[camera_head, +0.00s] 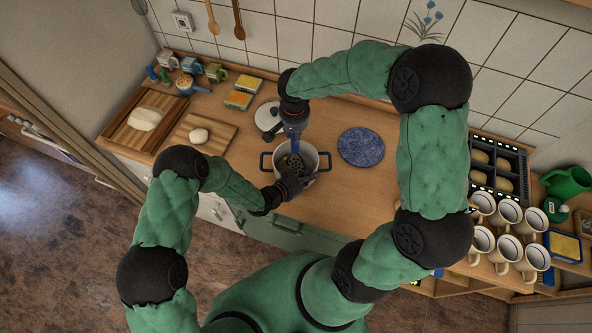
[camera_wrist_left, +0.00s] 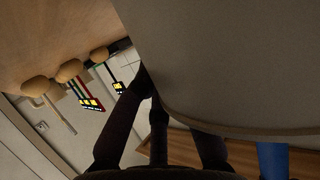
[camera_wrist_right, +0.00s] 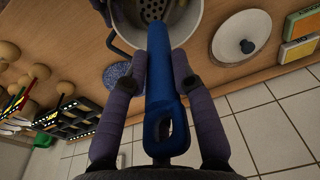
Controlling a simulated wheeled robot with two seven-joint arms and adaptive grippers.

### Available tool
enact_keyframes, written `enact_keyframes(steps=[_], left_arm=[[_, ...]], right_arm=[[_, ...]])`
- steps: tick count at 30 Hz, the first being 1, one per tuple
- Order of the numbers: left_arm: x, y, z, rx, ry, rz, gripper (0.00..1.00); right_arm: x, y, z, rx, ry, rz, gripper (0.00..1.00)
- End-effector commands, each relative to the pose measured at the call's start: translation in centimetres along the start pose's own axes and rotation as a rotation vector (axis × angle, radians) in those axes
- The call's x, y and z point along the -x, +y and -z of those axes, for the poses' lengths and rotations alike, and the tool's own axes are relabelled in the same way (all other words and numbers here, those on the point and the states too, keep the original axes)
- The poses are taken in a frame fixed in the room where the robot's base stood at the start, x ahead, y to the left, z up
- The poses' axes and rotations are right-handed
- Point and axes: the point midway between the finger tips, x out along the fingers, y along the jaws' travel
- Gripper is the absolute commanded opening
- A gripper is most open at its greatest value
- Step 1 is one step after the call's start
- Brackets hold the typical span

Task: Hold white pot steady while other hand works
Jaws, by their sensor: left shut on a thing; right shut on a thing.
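The white pot (camera_head: 312,158) stands upright on the wooden counter, with dark handles at its sides. My left gripper (camera_head: 290,180) is shut on the pot at its near side; in the left wrist view the pot's pale wall (camera_wrist_left: 235,60) fills the upper right, with the fingers against it. My right gripper (camera_head: 293,133) is above the pot's far side, shut on the blue handle of a slotted ladle (camera_wrist_right: 160,90). The ladle's dark perforated head (camera_wrist_right: 153,8) is inside the pot. The contact points of the left fingers are partly hidden.
A white lid (camera_head: 268,117) lies left of the pot and a blue speckled plate (camera_head: 361,147) lies right of it. Cutting boards with dough (camera_head: 198,136) are at the left. Several white mugs (camera_head: 483,240) and a black crate (camera_head: 497,160) stand at the right. The tiled wall is behind.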

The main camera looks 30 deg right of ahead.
Motion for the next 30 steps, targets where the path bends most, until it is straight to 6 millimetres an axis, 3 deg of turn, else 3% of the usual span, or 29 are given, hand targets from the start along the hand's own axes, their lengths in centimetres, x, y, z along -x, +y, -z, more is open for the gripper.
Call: enact_keyframes(steps=[14,30], left_arm=[[0.0,-0.2,0.2,-0.004,0.004,0.002,0.00],[0.0,-0.1,0.2,-0.004,0.005,0.002,0.00]], right_arm=[[0.5,-0.1,0.2,0.001,0.000,0.000,0.00],[0.3,-2.0,2.1,-0.001,0.001,0.001,0.00]])
